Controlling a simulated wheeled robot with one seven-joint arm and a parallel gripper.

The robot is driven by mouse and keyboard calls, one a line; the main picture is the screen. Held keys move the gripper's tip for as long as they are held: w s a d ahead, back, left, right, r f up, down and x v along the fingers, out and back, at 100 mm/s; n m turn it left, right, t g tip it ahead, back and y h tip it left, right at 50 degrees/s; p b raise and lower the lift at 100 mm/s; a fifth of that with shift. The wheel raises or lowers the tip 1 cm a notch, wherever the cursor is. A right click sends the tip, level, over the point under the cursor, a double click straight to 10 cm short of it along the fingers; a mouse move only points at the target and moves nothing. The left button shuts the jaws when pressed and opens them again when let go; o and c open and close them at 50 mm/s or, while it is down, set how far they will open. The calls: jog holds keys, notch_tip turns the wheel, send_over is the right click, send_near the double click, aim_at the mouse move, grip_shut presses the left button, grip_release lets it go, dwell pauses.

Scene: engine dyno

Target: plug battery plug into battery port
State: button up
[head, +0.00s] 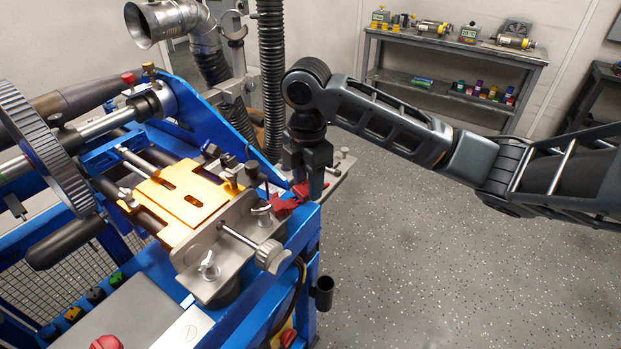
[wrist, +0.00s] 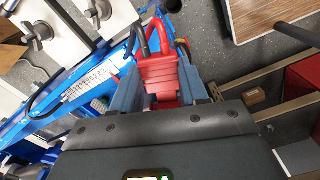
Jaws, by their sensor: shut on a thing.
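My gripper (head: 308,178) points down at the right corner of the blue test stand. In the wrist view my gripper (wrist: 160,72) is shut on a ribbed red battery plug (wrist: 161,74), with one finger on each side. A black and a red cable rise from the plug's far end. In the head view red parts (head: 284,208) show beside and below my fingers, at the stand's edge. I cannot tell there which red part is plug and which is port. The battery port is not clearly made out in either view, so I cannot tell whether the plug touches it.
The blue stand (head: 306,236) carries a yellow plate (head: 182,196) and a metal bracket with a clamp knob (head: 272,256), close left of my gripper. A black corrugated hose (head: 271,75) hangs behind. A grey shelf (head: 455,92) stands at the back. The speckled floor to the right is clear.

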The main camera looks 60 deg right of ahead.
aim_at(294, 202)
jog(key=shift+w+a+f, duration=0.1)
jog(key=shift+w+a, duration=0.1)
jog(key=shift+a, duration=0.3)
jog(key=shift+w+a, duration=0.15)
jog(key=shift+a, duration=0.35)
jog(key=shift+w+a+p, duration=0.25)
jog(key=shift+a+p, duration=0.2)
jog(key=shift+a, duration=0.3)
dwell(0.7)
jog(key=o, duration=1.7)
jog(key=shift+r+p, duration=3.15)
jog(key=shift+r, duration=0.85)
